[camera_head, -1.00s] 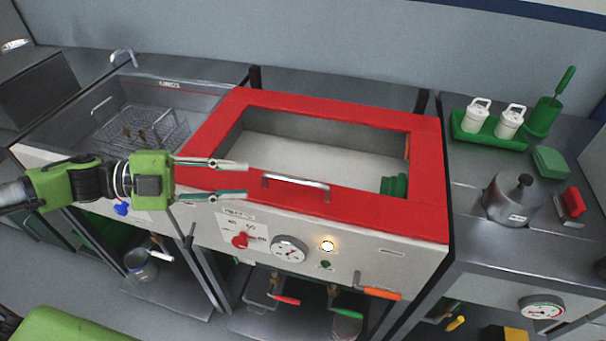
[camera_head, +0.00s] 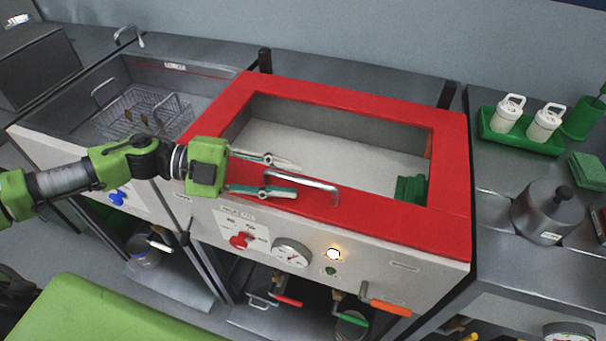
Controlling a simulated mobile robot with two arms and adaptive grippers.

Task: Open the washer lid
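The washer has a red lid frame (camera_head: 350,92) around a wide pale opening or clear window; I cannot tell which. It lies flat on the white washer body. A silver bar handle (camera_head: 318,183) sits on the lid's front edge. My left gripper (camera_head: 297,179) comes in from the left and is open, with its two fingers spread. Its fingertips overlap the left part of the handle in the picture, and that end of the bar shows between them. I cannot tell whether they touch it. My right gripper is not in view.
The front panel has a red knob (camera_head: 241,241), a dial gauge (camera_head: 291,253) and a lit lamp (camera_head: 333,254). A sink with a wire basket (camera_head: 150,112) is at left. At right stand a green tray (camera_head: 486,124) with white bottles and a metal canister (camera_head: 547,212).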

